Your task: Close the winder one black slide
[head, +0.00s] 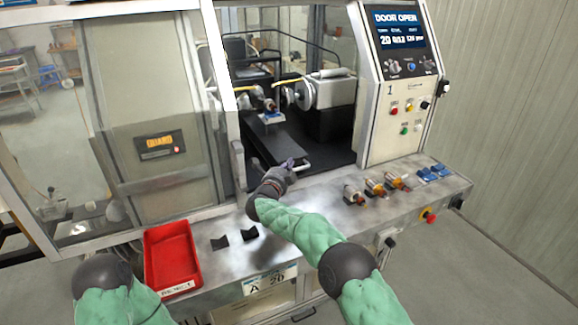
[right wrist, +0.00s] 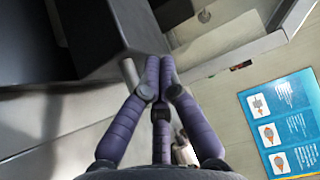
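The black slide (head: 278,143) extends toward the front of the winder's open bay, below the spindle and a small blue-and-white holder (head: 271,117). A pale handle bar (head: 303,167) shows at its front end. My right gripper (head: 287,165) is at the slide's front end, by the handle. In the right wrist view its purple fingers (right wrist: 160,62) are together at the tips, against or just in front of the dark slide block (right wrist: 115,40). A pale rod (right wrist: 130,72) is just left of the fingertips. I cannot tell whether they touch. Nothing shows held. My left gripper is out of view.
The control panel (head: 398,40) reads DOOR OPEN. The glazed guard (head: 150,100) stands left of the bay.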

